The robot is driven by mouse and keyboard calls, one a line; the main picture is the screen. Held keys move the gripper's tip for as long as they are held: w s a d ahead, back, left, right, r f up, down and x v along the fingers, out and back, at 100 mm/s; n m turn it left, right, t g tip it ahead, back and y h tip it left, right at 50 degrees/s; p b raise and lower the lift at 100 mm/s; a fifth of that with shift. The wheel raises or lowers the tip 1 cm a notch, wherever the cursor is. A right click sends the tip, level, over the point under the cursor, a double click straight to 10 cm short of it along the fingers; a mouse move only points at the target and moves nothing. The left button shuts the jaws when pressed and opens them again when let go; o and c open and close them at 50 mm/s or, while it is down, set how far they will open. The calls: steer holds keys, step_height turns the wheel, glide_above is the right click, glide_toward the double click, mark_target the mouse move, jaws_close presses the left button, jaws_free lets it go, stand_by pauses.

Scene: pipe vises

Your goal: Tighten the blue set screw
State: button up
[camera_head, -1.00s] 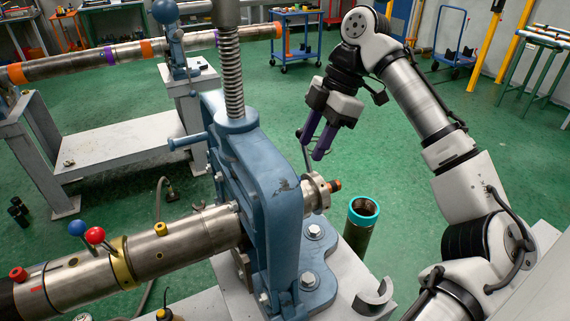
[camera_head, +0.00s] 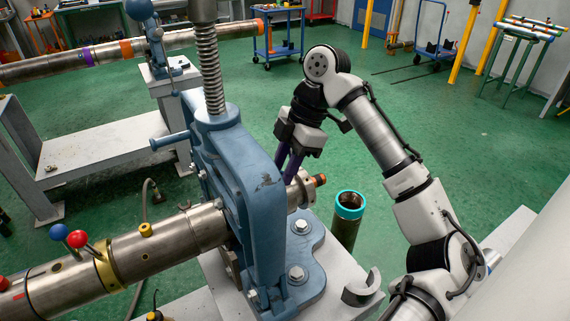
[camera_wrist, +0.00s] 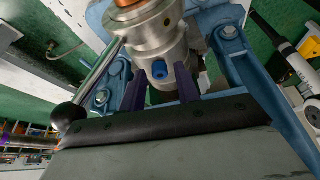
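The blue set screw (camera_wrist: 159,70) sits in the side of a bright metal collar (camera_wrist: 155,38) near the end of the clamped pipe. In the wrist view my gripper (camera_wrist: 160,90) has its purple fingers apart, one on each side of the screw, with a gap between them. I cannot tell whether either finger touches the screw. In the head view my gripper (camera_head: 289,167) is behind the blue vise frame (camera_head: 262,190), close to the collar (camera_head: 300,190). Its fingertips are hidden there, and so is the screw.
The vise frame flanks the collar closely. A rod with a dark ball (camera_wrist: 68,115) lies left in the wrist view. A cyan-rimmed pipe (camera_head: 350,205) stands right of the vise. A grey C-shaped piece (camera_head: 362,288) lies on the bench.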

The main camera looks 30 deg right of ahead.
jaws_close()
steer(key=m+p, duration=0.1)
steer(key=m, duration=0.1)
steer(key=m+t+p, duration=0.1)
steer(key=shift+s+r+m+t+h, duration=0.1)
steer(key=shift+s+m+t+h, duration=0.05)
steer(key=shift+m+t+h, duration=0.2)
steer(key=m+p, duration=0.1)
steer(key=m, duration=0.1)
steer(key=m+t+h+p, duration=0.1)
steer(key=m, duration=0.2)
steer(key=shift+s+a+m, duration=0.2)
steer(key=shift+m, duration=0.15)
steer(key=m+h+p, duration=0.1)
steer(key=m, duration=0.1)
steer(key=m+t+h+p, duration=0.1)
steer(key=m, duration=0.2)
steer(key=shift+a+r+h, duration=0.1)
steer(key=shift+a+h, duration=0.1)
steer(key=shift+h, duration=0.05)
steer(key=m+h+p, duration=0.1)
steer(key=m+p, duration=0.1)
steer(key=m, duration=0.1)
steer(key=shift+a, duration=0.1)
steer(key=shift+a+m+h+p, duration=0.1)
steer(key=shift+m+h+p, duration=0.3)
steer(key=shift+m+p, duration=0.6)
steer(key=shift+m, duration=0.4)
